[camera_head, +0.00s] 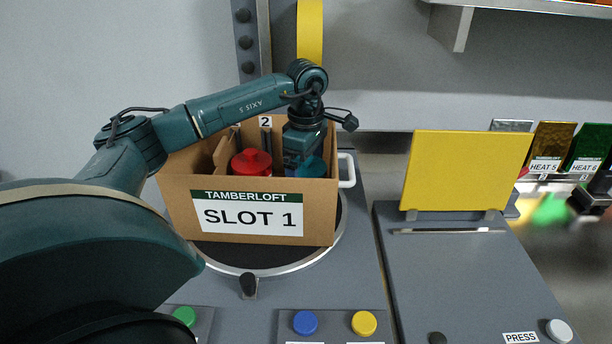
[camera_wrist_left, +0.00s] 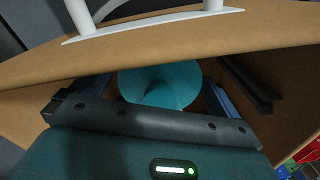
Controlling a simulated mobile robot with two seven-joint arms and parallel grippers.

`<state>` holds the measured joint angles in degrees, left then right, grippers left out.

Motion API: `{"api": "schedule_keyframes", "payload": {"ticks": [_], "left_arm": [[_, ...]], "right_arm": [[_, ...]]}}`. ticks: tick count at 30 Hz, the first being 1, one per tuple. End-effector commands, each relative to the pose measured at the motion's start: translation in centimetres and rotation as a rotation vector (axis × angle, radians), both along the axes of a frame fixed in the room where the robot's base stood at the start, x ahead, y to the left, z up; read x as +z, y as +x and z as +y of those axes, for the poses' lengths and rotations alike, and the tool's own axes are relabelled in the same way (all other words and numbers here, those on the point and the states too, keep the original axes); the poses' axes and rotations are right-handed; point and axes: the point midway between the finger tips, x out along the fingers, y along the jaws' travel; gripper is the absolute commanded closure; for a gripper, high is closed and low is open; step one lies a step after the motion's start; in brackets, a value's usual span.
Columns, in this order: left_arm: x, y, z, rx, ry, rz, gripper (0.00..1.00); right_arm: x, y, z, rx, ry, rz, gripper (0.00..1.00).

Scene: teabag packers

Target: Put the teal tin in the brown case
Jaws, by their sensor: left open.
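The brown case (camera_head: 180,205) is an open cardboard box labelled SLOT 1, standing on a round dark turntable. The teal tin (camera_head: 314,168) is inside it at the right, partly hidden by my left gripper and the front wall. In the left wrist view the tin's round teal lid with its knob (camera_wrist_left: 185,82) lies between the fingers. My left gripper (camera_wrist_left: 158,92) reaches down into the case from above, open, with its fingers on either side of the tin. Whether the tin touches the case floor is hidden. My right gripper does not show.
A red tin (camera_head: 251,162) sits in the case left of the teal one. A white handle (camera_head: 347,170) stands at the case's right. A yellow panel (camera_head: 465,170) stands upright on the grey bench. Blue (camera_head: 305,322) and yellow (camera_head: 363,322) buttons are in front.

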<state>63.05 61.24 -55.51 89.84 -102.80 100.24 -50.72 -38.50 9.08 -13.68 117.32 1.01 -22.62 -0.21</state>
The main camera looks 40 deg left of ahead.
Motion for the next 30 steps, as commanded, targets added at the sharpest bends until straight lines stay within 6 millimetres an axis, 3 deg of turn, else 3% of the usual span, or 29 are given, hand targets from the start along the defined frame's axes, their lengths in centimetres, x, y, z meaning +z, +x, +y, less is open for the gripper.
{"api": "schedule_keyframes", "payload": {"ticks": [6, 13, 18, 30], "left_arm": [[4.9, 0.1, -0.1, 0.000, -0.001, -0.007, 0.00], [8.8, 0.1, 0.0, 0.000, -0.001, -0.004, 0.00], [10.0, 0.0, 0.0, 0.000, -0.001, -0.001, 0.00], [10.0, 0.0, 0.0, 0.000, 0.000, -0.001, 0.00]], "right_arm": [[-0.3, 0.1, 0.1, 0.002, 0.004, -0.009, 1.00], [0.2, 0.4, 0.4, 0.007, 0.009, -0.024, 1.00], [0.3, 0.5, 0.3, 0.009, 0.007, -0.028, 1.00], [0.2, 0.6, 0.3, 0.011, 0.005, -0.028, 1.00]]}}
